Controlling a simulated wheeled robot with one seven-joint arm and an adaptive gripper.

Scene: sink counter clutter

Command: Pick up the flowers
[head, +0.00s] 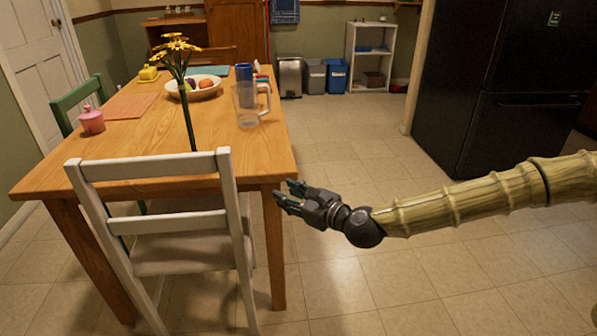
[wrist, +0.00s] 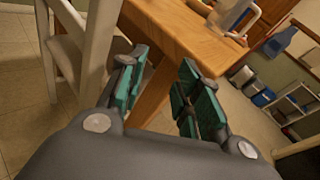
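The yellow flowers (head: 175,50) stand on long green stems over the wooden table (head: 60,175) in the head view. Their stem runs down to near the table's front edge, behind the white chair's back. My gripper (head: 285,199) is to the right of the chair, beside the table's front right corner and below its top. In the wrist view my gripper (wrist: 158,88) shows its two teal-padded fingers spread apart with nothing between them. The flowers do not show in the wrist view.
A white chair (head: 225,190) stands at the table's front. A clear pitcher (head: 247,105), a fruit bowl (head: 207,91) and a pink jar (head: 91,122) are on the table. A black fridge (head: 480,90) is at the right. The floor between is clear.

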